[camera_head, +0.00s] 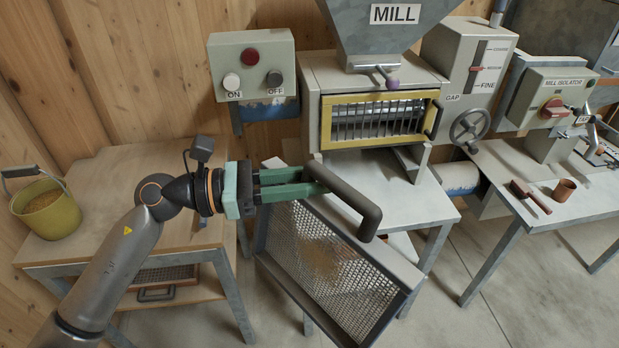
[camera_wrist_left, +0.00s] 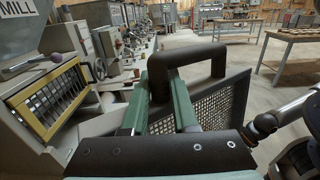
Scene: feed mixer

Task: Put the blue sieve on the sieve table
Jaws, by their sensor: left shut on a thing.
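My left gripper (camera_head: 312,182), with green fingers, is shut on the thick dark handle (camera_head: 352,200) of a grey-framed mesh panel (camera_head: 325,265). The panel is tilted, in front of the mill, and its holes show clearly. In the left wrist view the handle (camera_wrist_left: 188,58) arches beyond the fingers, with the mesh (camera_wrist_left: 212,108) behind it. A flat perforated piece with a dark handle (camera_head: 157,294) lies on the low shelf of the left table. I cannot make out a blue sieve, nor tell which table is the sieve table. My right gripper does not show.
The mill (camera_head: 375,75) has a yellow-framed barred opening (camera_head: 378,118). The wooden left table (camera_head: 105,165) bears a yellow bucket (camera_head: 46,208) at its left. The right-hand table (camera_head: 585,200) bears a brush (camera_head: 531,196) and a brown cup (camera_head: 564,190). Bare floor lies at the lower right.

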